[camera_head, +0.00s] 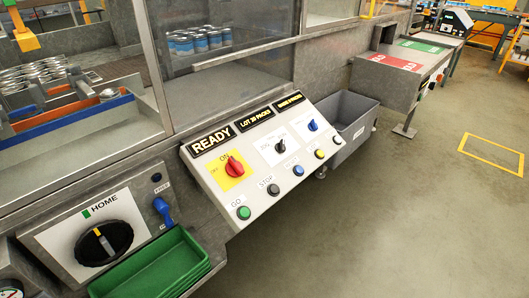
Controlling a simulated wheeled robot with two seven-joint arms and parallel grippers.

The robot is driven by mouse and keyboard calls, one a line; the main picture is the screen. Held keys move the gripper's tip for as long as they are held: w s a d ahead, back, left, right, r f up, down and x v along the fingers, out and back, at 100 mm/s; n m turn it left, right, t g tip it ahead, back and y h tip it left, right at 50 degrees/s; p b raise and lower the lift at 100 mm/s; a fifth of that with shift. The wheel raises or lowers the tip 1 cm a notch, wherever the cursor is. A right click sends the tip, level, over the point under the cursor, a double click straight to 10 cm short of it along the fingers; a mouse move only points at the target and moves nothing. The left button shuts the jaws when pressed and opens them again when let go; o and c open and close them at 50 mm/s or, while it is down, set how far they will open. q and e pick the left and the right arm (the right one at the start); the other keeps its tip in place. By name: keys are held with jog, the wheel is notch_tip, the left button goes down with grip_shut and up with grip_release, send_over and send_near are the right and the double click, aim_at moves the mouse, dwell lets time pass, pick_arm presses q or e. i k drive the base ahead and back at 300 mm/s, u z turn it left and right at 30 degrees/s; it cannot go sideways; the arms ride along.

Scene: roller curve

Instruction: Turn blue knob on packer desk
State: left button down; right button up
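The packer desk (230,203) is a sloped white control panel in the middle of the camera_head view. The blue knob (312,125) sits at the upper right of the panel, below the rightmost black label. A black knob (281,146) is to its left, and a red knob (234,167) on a yellow plate is farther left. A row of round buttons runs along the panel's lower edge, with a green button (243,213) at the left end. The blue knob is unobstructed. Neither of my grippers is in view.
A blue lever (162,211), a black HOME dial (103,242) and stacked green trays (150,268) are at lower left. A grey bin (352,140) stands right of the panel. Glass guarding rises behind it. The floor (380,235) in front is clear.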

aim_at(312, 126)
jog(key=z, duration=1.45)
jog(key=i, duration=1.6)
jog(key=u, duration=2.05)
